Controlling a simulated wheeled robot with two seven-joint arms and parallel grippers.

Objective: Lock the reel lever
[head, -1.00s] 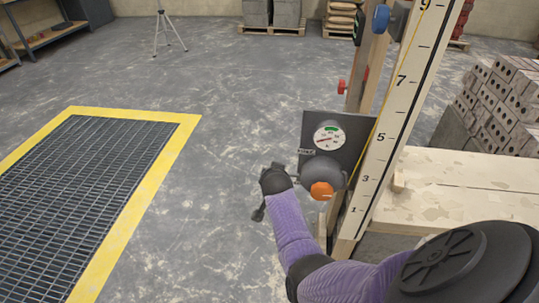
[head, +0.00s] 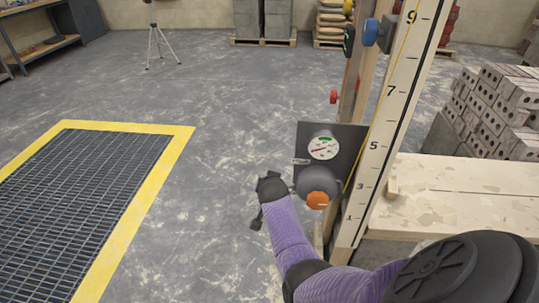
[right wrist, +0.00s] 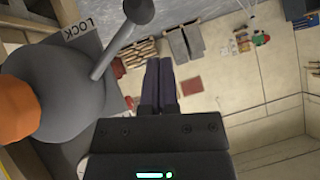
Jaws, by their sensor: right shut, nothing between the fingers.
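The reel has a round grey hub (right wrist: 58,85) with an orange knob (head: 317,200), on a dark plate (head: 347,140) by the tall scale board. In the right wrist view its grey lever (right wrist: 112,52) runs from the hub up to a ball end (right wrist: 139,11). The LOCK label (right wrist: 82,27) is left of the ball, apart from it. My right gripper (right wrist: 160,62) is shut and empty, just right of the lever, with a gap showing between them. In the head view my wrist (head: 271,185) is left of the hub and hides the fingers. My left gripper is not in view.
A round gauge (head: 323,148) sits above the hub. The scale board (head: 385,120) and a wooden bench (head: 450,190) stand to the right. A yellow-framed floor grate (head: 185,150) lies left. The floor between grate and reel is clear.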

